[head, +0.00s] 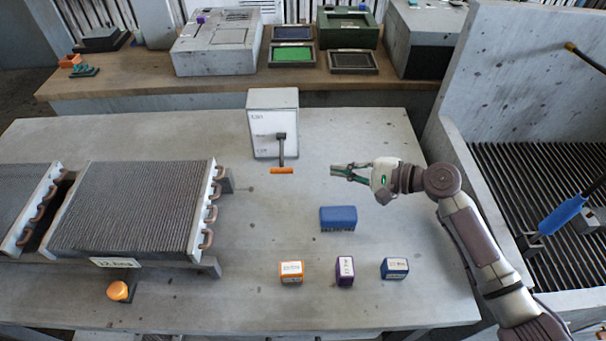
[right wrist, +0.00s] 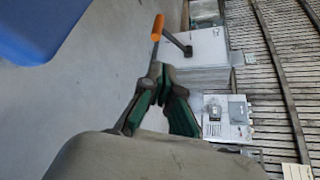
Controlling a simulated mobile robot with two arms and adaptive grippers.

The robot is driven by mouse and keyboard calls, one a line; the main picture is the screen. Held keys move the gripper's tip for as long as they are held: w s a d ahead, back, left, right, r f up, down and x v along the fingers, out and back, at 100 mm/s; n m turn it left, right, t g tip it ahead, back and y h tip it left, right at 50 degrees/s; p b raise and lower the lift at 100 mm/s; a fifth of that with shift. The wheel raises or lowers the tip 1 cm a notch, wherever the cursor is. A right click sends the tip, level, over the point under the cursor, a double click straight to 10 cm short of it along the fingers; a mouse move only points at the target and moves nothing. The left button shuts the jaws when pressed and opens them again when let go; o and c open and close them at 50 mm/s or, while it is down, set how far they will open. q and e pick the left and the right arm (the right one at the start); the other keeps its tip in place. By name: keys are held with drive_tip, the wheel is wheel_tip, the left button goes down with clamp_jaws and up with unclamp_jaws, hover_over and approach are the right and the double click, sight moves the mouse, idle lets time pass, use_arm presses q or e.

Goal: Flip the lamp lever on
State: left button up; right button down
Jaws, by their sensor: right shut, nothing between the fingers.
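A white box (head: 272,108) with small print on its front stands at the back middle of the grey table. A dark lever (head: 282,150) comes out of its front and ends in an orange handle (head: 282,171), which hangs low. My right gripper (head: 337,173) is shut and empty, to the right of the handle and apart from it. In the right wrist view the orange handle (right wrist: 157,27) shows beyond my fingertips (right wrist: 161,70). An orange dome (head: 118,291) on a dark base sits at the front left; I cannot tell if it is the lamp. My left gripper is not in view.
A blue block (head: 338,218) lies in front of my right gripper. Orange (head: 291,272), purple (head: 345,270) and blue (head: 395,268) labelled blocks stand nearer the front. A finned coil unit (head: 135,210) fills the left. The table between lever and gripper is clear.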

sight(282, 154)
drive_tip(key=shift+w+f+b, duration=0.1)
drive_tip(key=shift+f+b, duration=0.3)
drive_tip(key=shift+f, duration=0.35)
drive_tip(key=shift+w+f, duration=0.1)
drive_tip(key=shift+w+a, duration=0.2)
drive_tip(key=shift+a, duration=0.25)
use_arm(q)
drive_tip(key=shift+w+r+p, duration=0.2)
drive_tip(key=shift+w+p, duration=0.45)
drive_tip(key=shift+p, duration=0.2)
use_arm(e)
drive_tip(key=x, duration=0.9)
drive_tip(key=shift+f, duration=0.1)
